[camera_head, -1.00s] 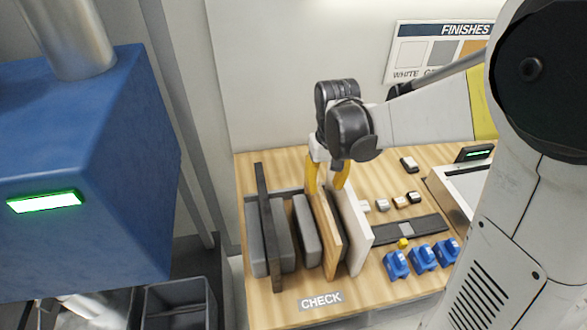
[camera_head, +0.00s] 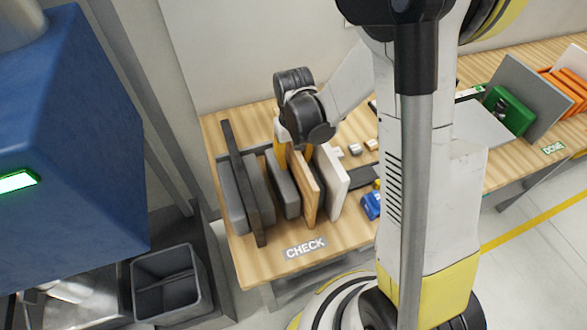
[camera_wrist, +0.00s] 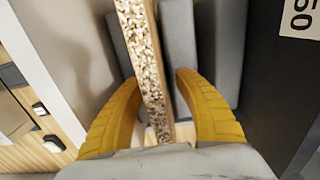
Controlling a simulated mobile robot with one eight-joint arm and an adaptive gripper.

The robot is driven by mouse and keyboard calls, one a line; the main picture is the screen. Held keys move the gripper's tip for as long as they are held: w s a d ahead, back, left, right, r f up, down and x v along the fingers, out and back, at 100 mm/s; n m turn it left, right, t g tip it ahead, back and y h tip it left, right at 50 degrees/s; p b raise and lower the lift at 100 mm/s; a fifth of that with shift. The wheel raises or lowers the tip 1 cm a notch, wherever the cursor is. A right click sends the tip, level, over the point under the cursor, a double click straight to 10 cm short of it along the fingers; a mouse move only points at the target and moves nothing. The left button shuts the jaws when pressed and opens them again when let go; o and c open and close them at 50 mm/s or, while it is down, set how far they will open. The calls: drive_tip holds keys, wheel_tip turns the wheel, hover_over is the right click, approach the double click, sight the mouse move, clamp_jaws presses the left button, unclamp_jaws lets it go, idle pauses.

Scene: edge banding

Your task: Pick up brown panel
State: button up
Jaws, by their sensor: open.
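The brown panel (camera_head: 303,192) stands on edge on the wooden bench, between a grey padded block and a white panel (camera_head: 330,184). In the wrist view its speckled chipboard edge (camera_wrist: 142,55) runs between my yellow fingers. My gripper (camera_head: 293,158) is open and points down over the panel's top, with one finger on each side. The wrist view shows gaps between the fingers (camera_wrist: 158,85) and the panel faces. In the head view, my wrist partly hides the panel's far end.
Grey blocks (camera_head: 283,184) and a dark upright bar (camera_head: 243,185) stand close on the left. A blue item (camera_head: 371,206) lies right of the white panel. The "CHECK" label (camera_head: 305,248) marks the bench front. A grey bin (camera_head: 172,282) stands lower left. Green and orange pieces (camera_head: 570,88) sit far right.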

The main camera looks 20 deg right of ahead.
clamp_jaws()
drive_tip(key=shift+r, duration=0.1)
idle(0.3)
